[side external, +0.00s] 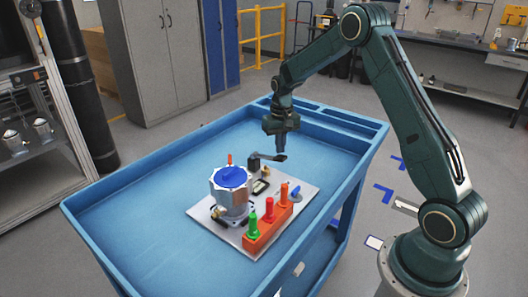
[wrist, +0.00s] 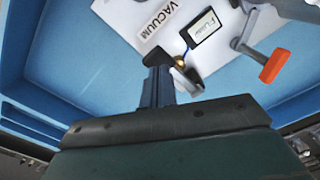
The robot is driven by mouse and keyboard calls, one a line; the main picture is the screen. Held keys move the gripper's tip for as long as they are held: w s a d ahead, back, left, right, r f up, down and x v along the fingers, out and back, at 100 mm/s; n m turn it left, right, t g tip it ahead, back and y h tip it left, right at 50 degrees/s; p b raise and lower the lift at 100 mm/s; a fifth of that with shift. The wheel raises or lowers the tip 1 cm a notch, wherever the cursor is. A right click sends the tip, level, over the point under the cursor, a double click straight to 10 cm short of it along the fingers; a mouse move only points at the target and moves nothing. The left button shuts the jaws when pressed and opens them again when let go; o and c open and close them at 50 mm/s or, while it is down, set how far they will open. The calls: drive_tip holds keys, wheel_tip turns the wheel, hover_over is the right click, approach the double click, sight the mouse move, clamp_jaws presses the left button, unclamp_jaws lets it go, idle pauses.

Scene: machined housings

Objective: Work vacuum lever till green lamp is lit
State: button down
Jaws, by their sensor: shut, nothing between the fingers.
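A light plate (side external: 206,224) lies on the blue cart. In the wrist view its VACUUM label (wrist: 164,27) shows.
A metal housing with a blue top (side external: 234,177) stands on the plate. Red (side external: 269,208) and orange (side external: 284,192) pieces stand on the block. An orange-tipped handle (wrist: 272,66) shows in the wrist view. The cart's left side is clear, inside a raised rim.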

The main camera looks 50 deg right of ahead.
sight(280, 157)
drive_tip(key=shift+f, duration=0.8)
idle(0.4)
drive_tip(key=shift+f, duration=2.25)
drive_tip(key=shift+r, duration=3.05)
